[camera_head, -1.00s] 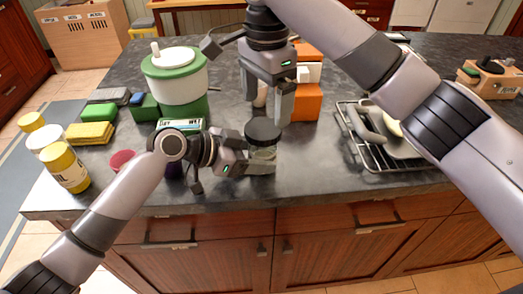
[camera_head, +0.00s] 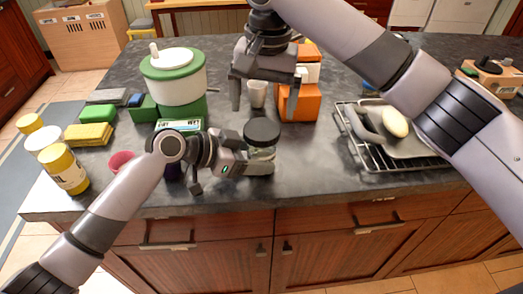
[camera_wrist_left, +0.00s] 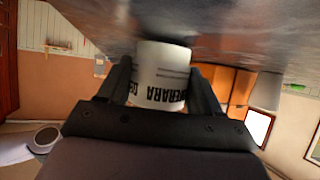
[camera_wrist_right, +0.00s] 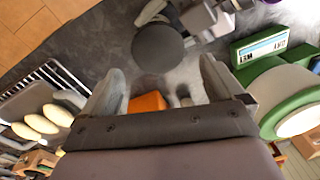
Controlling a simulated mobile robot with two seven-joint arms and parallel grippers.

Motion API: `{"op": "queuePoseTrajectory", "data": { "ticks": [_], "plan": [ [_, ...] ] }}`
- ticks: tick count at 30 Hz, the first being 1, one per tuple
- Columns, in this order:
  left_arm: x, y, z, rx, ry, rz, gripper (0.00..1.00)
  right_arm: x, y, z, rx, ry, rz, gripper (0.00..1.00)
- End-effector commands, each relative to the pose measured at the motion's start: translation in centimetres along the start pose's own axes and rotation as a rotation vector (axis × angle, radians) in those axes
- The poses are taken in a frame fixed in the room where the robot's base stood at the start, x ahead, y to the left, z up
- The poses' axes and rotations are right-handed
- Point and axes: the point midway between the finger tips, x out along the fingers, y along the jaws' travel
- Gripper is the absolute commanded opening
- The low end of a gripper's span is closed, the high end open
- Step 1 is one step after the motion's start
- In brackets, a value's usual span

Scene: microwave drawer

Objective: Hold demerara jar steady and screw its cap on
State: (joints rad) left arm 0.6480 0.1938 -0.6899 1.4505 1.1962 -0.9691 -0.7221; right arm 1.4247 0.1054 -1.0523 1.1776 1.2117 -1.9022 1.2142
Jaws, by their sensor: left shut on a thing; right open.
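The demerara jar (camera_head: 262,154) stands near the front edge of the dark counter. A dark round cap (camera_head: 262,130) sits on top of it; I cannot tell how tightly. My left gripper (camera_head: 258,166) is shut on the jar's body from the left. The left wrist view shows the label reading DEMERARA on the jar (camera_wrist_left: 160,75) between the two fingers. My right gripper (camera_head: 265,104) is open and empty, behind and above the cap, apart from it. In the right wrist view the cap (camera_wrist_right: 160,47) shows beyond the open fingers.
A white cup (camera_head: 257,93) and an orange box (camera_head: 300,103) stand behind the jar. A wire rack (camera_head: 400,160) with a tray lies to the right. A green and white canister (camera_head: 174,80), sponges (camera_head: 90,134) and yellow-capped jars (camera_head: 66,168) stand left.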

Motion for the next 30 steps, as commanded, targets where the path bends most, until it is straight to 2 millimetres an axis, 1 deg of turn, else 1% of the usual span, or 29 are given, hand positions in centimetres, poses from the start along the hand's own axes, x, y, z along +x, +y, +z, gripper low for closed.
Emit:
{"op": "queuePoseTrajectory", "data": {
  "ticks": [1,9,18,24,30],
  "plan": [
    [0.0,0.0,0.0,0.000,0.000,0.000,0.10,0.0,0.0,0.0,-0.083,0.004,-0.004,0.95],
    [0.0,0.0,0.0,0.000,0.000,0.000,0.10,0.3,0.0,0.0,-0.553,0.021,-0.034,0.95],
    [0.0,0.0,0.0,0.000,0.000,0.000,0.10,0.8,0.0,0.2,-1.040,0.048,-0.058,0.95],
    [0.0,0.0,0.0,0.000,0.000,0.000,0.10,0.9,0.0,0.3,-1.238,0.061,-0.066,0.95],
    [0.0,0.0,0.0,0.000,0.000,0.000,0.10,1.2,0.0,0.4,-1.301,0.066,-0.069,0.95]
  ]
}}
